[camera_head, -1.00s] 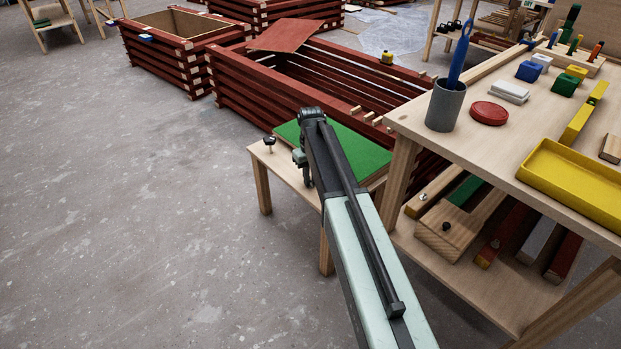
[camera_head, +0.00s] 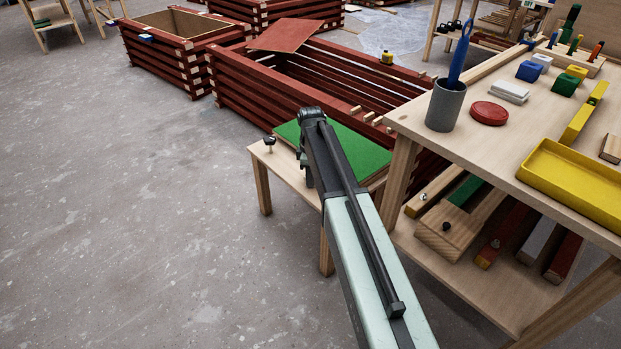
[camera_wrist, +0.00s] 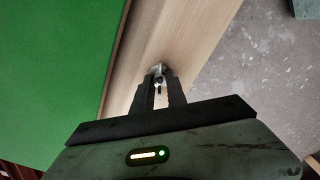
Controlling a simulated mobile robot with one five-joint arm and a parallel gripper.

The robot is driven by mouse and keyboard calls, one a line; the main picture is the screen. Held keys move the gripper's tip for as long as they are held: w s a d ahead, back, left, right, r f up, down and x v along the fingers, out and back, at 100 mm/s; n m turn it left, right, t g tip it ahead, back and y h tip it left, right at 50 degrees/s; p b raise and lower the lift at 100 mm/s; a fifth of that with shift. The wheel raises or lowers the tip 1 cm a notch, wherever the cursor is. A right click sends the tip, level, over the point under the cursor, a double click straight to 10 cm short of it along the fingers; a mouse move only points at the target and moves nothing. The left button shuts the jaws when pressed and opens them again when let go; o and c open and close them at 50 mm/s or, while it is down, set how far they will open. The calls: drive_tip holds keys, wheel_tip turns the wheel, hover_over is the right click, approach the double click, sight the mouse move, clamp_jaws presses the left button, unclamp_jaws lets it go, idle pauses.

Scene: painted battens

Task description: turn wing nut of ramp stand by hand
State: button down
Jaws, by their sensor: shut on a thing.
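The ramp stand is a low wooden bench (camera_head: 289,178) with a green ramp board (camera_head: 362,153) on it. The green board (camera_wrist: 50,60) and a strip of bare wood (camera_wrist: 180,32) also show in the wrist view. My gripper (camera_wrist: 159,85) is over the wood strip beside the green board, its fingers shut on a small metal piece, the wing nut (camera_wrist: 158,70). Most of the nut is hidden between the fingertips. In the head view my arm covers the gripper's fingertips and the nut. A black knob (camera_head: 269,141) stands at the bench's left corner.
A wooden table (camera_head: 480,146) on the right holds a grey cup (camera_head: 445,105) with a blue tool, a red disc (camera_head: 489,113) and a yellow tray (camera_head: 575,182). Red batten crates (camera_head: 300,90) stand behind the bench. The floor (camera_head: 130,230) to the left is clear.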

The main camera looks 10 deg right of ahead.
drive_tip(key=shift+s+n, duration=0.15)
drive_tip(key=shift+n, duration=0.45)
drive_tip(key=c, duration=1.3)
unclamp_jaws()
drive_tip(key=shift+c, duration=0.2)
wheel_tip(320, 180, up, 8)
drive_tip(key=p, duration=0.7)
drive_tip(key=shift+f+p, duration=0.1)
drive_tip(key=shift+p, duration=0.3)
